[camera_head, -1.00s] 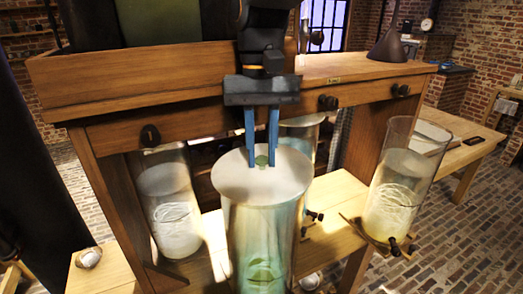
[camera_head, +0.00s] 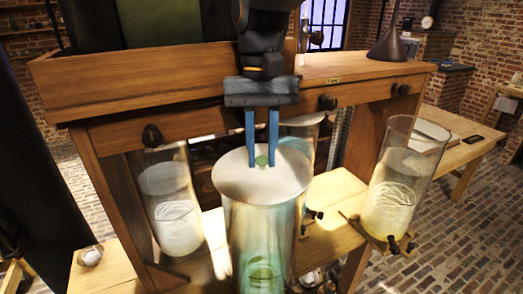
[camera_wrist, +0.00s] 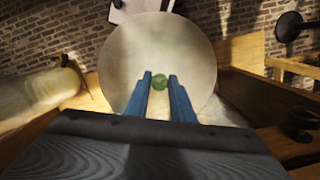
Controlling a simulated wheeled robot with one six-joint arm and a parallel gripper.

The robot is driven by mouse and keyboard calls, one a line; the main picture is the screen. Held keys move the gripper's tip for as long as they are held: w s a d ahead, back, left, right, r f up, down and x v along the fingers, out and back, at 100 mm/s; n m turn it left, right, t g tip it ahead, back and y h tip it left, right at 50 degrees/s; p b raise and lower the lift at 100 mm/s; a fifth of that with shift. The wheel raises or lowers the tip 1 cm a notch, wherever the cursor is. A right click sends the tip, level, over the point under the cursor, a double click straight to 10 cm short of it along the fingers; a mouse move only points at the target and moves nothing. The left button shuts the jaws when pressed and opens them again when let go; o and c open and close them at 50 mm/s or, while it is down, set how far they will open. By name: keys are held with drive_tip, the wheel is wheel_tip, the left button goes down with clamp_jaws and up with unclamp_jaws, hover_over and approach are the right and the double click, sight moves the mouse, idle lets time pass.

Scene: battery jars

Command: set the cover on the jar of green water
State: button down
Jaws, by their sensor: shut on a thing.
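The cover (camera_head: 235,180) is a pale round disc with a small green knob (camera_head: 262,161) at its middle. It lies level over the mouth of the jar of green water (camera_head: 262,240), lined up with it; I cannot tell whether it touches the rim. My gripper (camera_head: 262,160) points down from above, its two blue fingers shut on the knob. In the wrist view the cover (camera_wrist: 160,50) fills the upper middle, and the green knob (camera_wrist: 158,82) shows between the fingertips (camera_wrist: 160,77). The jar is hidden under the cover there.
Glass jars with pale contents stand at the left (camera_head: 172,210) and right (camera_head: 395,190); another jar (camera_head: 302,135) is partly hidden behind the cover. A wooden shelf with dark knobs (camera_head: 210,115) runs just behind my gripper. A bench (camera_head: 340,190) lies below.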

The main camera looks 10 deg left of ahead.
drive_tip(key=shift+f, duration=0.3)
drive_tip(key=shift+r+p, duration=0.85)
drive_tip(key=shift+p, duration=0.35)
idle(0.8)
drive_tip(key=shift+f+b, duration=0.3)
drive_tip(key=shift+f, duration=0.55)
idle(0.4)
drive_tip(key=shift+r+p, duration=0.85)
drive_tip(key=shift+p, duration=0.4)
idle(0.6)
drive_tip(key=shift+f, duration=0.8)
idle(0.6)
drive_tip(key=c, duration=1.8)
unclamp_jaws()
